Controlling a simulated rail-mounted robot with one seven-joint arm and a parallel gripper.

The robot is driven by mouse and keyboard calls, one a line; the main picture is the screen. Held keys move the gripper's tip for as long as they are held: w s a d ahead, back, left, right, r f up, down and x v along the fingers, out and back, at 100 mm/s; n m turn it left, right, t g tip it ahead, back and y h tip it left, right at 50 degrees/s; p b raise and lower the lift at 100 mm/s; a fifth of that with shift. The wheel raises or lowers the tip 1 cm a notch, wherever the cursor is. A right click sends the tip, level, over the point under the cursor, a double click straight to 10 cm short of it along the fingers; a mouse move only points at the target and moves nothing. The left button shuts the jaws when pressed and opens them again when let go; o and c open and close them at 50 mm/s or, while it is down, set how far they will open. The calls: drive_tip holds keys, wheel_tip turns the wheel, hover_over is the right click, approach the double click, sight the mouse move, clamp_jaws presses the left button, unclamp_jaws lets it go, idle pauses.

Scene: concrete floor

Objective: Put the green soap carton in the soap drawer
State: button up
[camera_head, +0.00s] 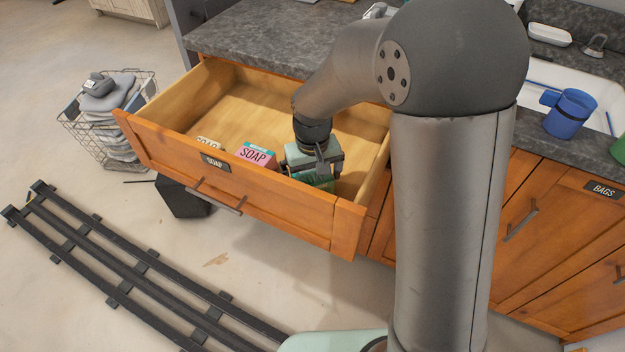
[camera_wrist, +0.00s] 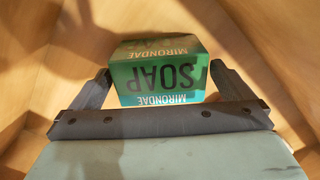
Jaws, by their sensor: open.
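The soap drawer (camera_head: 225,100) is pulled open under the counter, with a "SOAP" label on its front. The green soap carton (camera_wrist: 160,75) lies inside the drawer, printed "SOAP" and "MIRONDAE". In the head view the carton (camera_head: 318,181) is mostly hidden under my gripper (camera_head: 317,172). In the wrist view my gripper (camera_wrist: 162,88) is open, with one finger on each side of the carton. A small gap shows at the right finger; whether the left finger touches cannot be told.
A pink soap carton (camera_head: 255,156) and a whitish soap item (camera_head: 208,144) lie in the drawer near its front. The drawer walls stand close around my gripper. A wire basket (camera_head: 70,128) with folded cloths and a dark rail (camera_head: 120,270) are on the floor. A blue mug (camera_head: 570,113) stands by the sink.

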sight(313, 176)
wheel_tip(313, 176, up, 10)
drive_tip(key=shift+f+p, duration=0.1)
drive_tip(key=shift+p, duration=0.55)
drive_tip(key=s+d+r+n+p, duration=0.1)
drive_tip(key=s+d+r+n, duration=0.1)
drive_tip(key=s+d+r, duration=0.35)
drive_tip(key=s+d+r+n+p, duration=0.2)
drive_tip(key=s+d, duration=0.1)
drive_tip(key=s, duration=0.6)
drive_tip(key=s+d+f+m+b, duration=0.3)
drive_tip(key=s+d+f+m, duration=0.2)
drive_tip(key=f+m, duration=0.2)
drive_tip(key=shift+s+f, duration=0.15)
drive_tip(key=shift+f, duration=0.6)
drive_tip(key=shift+c, duration=0.3)
